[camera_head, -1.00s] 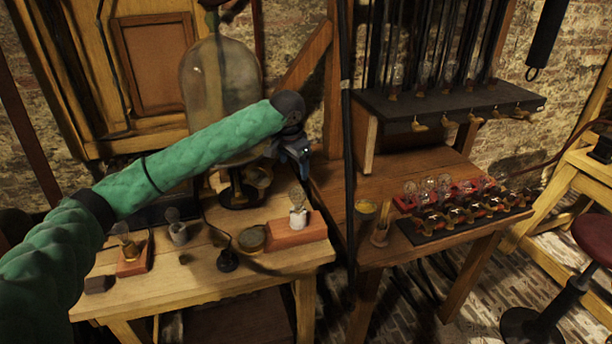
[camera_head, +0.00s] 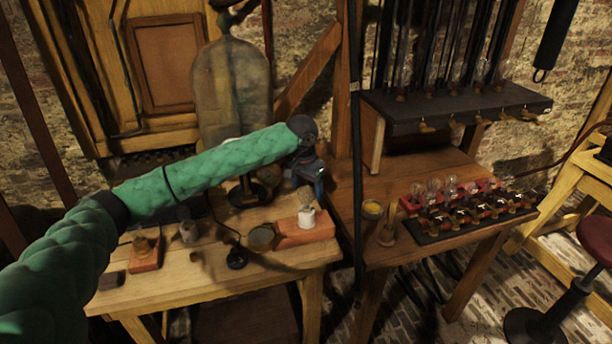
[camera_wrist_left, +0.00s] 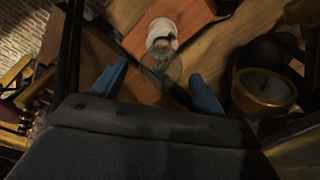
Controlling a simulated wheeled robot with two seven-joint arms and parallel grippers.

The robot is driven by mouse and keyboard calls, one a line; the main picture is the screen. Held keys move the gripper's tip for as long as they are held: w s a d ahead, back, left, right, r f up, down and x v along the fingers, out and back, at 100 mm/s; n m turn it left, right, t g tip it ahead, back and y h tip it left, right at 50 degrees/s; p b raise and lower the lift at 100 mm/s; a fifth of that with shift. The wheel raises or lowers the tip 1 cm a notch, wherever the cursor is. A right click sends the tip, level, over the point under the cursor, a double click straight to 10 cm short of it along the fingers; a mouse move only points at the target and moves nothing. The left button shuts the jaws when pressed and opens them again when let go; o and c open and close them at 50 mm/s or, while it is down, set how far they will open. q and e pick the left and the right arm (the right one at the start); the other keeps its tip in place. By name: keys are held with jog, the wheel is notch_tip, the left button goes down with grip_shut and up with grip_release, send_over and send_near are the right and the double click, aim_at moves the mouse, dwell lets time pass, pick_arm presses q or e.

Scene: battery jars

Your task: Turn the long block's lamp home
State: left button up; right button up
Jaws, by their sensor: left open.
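The long block (camera_head: 308,236) is a reddish-orange wooden block at the right end of the left bench. A white socket (camera_head: 306,217) stands on it, with the lamp's glass bulb above, small and hard to make out in the head view. My left gripper (camera_head: 319,186) hangs just above the lamp, its blue fingers pointing down. In the left wrist view, the clear bulb (camera_wrist_left: 163,67) shows between the two open fingers (camera_wrist_left: 159,72), with a gap on each side. The white socket (camera_wrist_left: 162,33) and the block (camera_wrist_left: 187,16) lie beyond. My right gripper is not in view.
A round brass piece (camera_head: 262,237) sits close left of the block. A shorter block (camera_head: 146,253) lies farther left. A large glass jar (camera_head: 231,88) stands behind my arm.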

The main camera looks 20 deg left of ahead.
pick_arm(q)
jog(key=shift+f, duration=0.9)
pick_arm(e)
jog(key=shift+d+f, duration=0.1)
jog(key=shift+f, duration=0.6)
pick_arm(q)
jog(key=c, duration=1.1)
jog(key=shift+r+m+p, duration=0.15)
jog(key=shift+m+p, duration=0.25)
jog(key=shift+p, duration=0.2)
jog(key=shift+m+p, duration=0.95)
jog(key=shift+m, duration=0.55)
jog(key=shift+m+p, duration=0.5)
jog(key=shift+m, duration=0.3)
jog(key=shift+m+h, duration=0.3)
jog(key=shift+m, duration=0.2)
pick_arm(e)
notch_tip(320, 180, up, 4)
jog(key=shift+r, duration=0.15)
